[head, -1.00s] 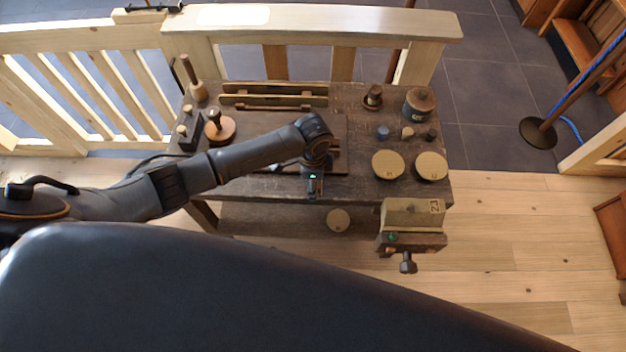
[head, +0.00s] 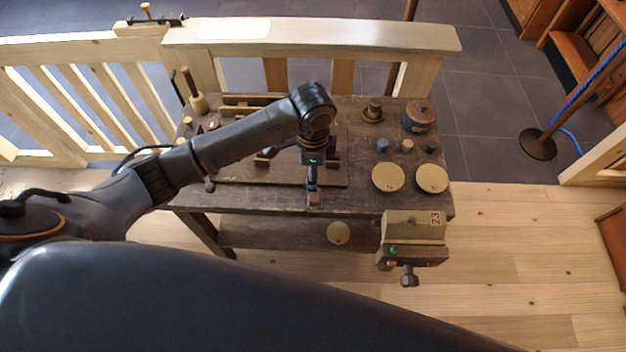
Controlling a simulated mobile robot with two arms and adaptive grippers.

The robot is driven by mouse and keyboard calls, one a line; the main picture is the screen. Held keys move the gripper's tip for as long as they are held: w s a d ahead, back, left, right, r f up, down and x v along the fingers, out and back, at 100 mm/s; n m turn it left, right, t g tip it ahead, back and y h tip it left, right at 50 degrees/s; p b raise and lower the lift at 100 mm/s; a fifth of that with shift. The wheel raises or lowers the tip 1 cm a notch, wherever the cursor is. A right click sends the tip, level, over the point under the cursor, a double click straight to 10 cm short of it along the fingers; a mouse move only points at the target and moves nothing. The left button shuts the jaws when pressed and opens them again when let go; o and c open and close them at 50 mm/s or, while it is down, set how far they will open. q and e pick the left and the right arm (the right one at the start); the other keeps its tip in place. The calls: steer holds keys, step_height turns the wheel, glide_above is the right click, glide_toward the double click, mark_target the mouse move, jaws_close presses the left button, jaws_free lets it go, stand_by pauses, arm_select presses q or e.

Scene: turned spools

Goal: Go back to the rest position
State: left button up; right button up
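My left arm comes in from the left over the dark wooden workbench (head: 280,202). My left gripper (head: 315,197) points down above the bench near its front edge, seen narrow from above. I cannot tell whether its fingers are open or shut, and no held thing is clearly visible. The arm and wrist hide part of the wooden rack (head: 240,99) and the board (head: 235,172) behind it. My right gripper is not in view.
On the bench's right stand two round tan discs (head: 388,177) (head: 432,179), a dark lidded pot (head: 419,115), a spool (head: 373,111) and small pegs. A vise (head: 413,240) juts from the front right corner. A pale wooden fence (head: 320,33) runs behind. The floor at right (head: 520,240) is clear.

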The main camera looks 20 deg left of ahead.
arm_select(q)
steer(key=shift+r, duration=0.4)
